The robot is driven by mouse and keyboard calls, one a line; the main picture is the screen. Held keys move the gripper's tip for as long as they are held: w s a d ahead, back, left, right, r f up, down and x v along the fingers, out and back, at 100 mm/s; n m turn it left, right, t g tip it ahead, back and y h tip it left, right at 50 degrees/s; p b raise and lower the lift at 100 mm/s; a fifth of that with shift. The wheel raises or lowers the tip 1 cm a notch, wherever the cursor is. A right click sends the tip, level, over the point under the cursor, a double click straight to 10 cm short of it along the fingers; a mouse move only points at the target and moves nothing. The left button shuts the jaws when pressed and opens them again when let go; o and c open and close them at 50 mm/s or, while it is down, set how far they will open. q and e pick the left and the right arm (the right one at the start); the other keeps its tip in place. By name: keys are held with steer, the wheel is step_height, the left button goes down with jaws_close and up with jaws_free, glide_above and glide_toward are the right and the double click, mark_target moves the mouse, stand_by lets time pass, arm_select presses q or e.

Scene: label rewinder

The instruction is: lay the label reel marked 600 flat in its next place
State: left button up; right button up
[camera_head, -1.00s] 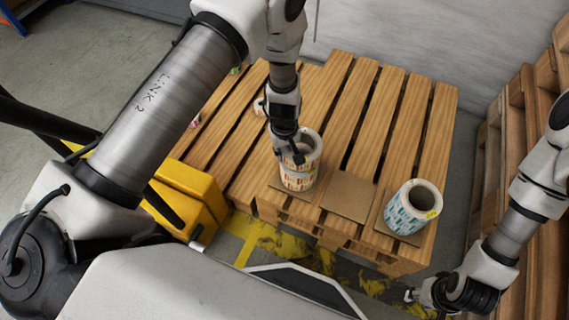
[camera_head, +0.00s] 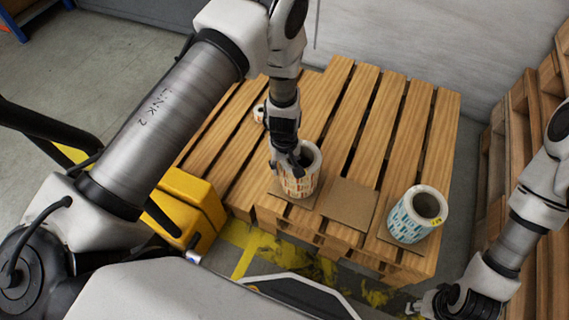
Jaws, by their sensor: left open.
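A reel with red and yellow label markings (camera_head: 298,184) stands upright on its round end at the left of the pallet's near edge, on a cardboard sheet. My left gripper (camera_head: 288,160) is open at its top left rim; I cannot tell whether a finger is inside the core. A second reel with teal markings and a yellow tag (camera_head: 408,220) stands on another sheet at the right. A bare cardboard square (camera_head: 348,203) lies between them. The number 600 is not readable on either reel. My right gripper (camera_head: 420,306) hangs at the lower right, its jaw state unclear.
The slatted wooden pallet stack (camera_head: 375,120) fills the middle. A yellow block (camera_head: 188,208) stands at the left. More pallets (camera_head: 497,150) stand upright at the right, near my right arm. A grey wall is behind.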

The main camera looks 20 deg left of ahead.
arm_select(q)
step_height(320, 180, up, 13)
steer(key=p, duration=0.4)
steer(key=s+a+f+m, duration=0.3)
steer(key=s+f+m, duration=0.1)
steer(key=s, duration=0.8)
steer(key=s+a+f+m, duration=0.3)
steer(key=s+f, duration=0.3)
steer(key=s, duration=0.5)
steer(key=shift+s+m, duration=0.4)
steer(key=shift+m, duration=0.1)
step_height(320, 180, up, 20)
steer(key=p, duration=1.9)
steer(key=shift+f, duration=0.15)
steer(key=shift+a, duration=0.1)
